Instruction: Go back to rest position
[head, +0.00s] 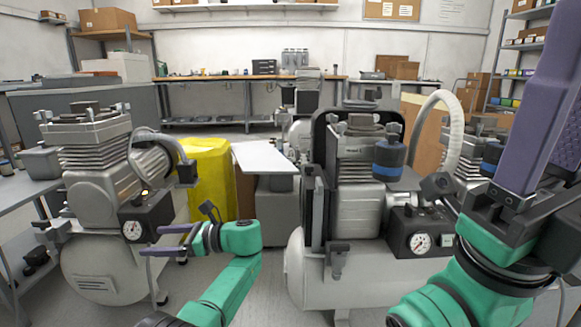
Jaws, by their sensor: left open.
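My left gripper (157,241) is in front of the left compressor (92,190), its two purple fingers apart and pointing left, with nothing between them. The fingers are close to the gauge panel (146,228) in the picture; I cannot tell whether they touch it. My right gripper (548,90) is large and close at the right edge, its purple fingers pointing up and cut off by the frame. Its opening cannot be made out. The right compressor (357,185), with its gauge panel (420,240), stands between the two arms, partly behind the right one.
A yellow bin (208,180) and a white-topped cabinet (265,158) stand between the compressors. A grey bench (22,205) is at the left edge. A workbench (215,78) runs along the back wall, with shelves (525,45) at right. Some floor is clear in the middle.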

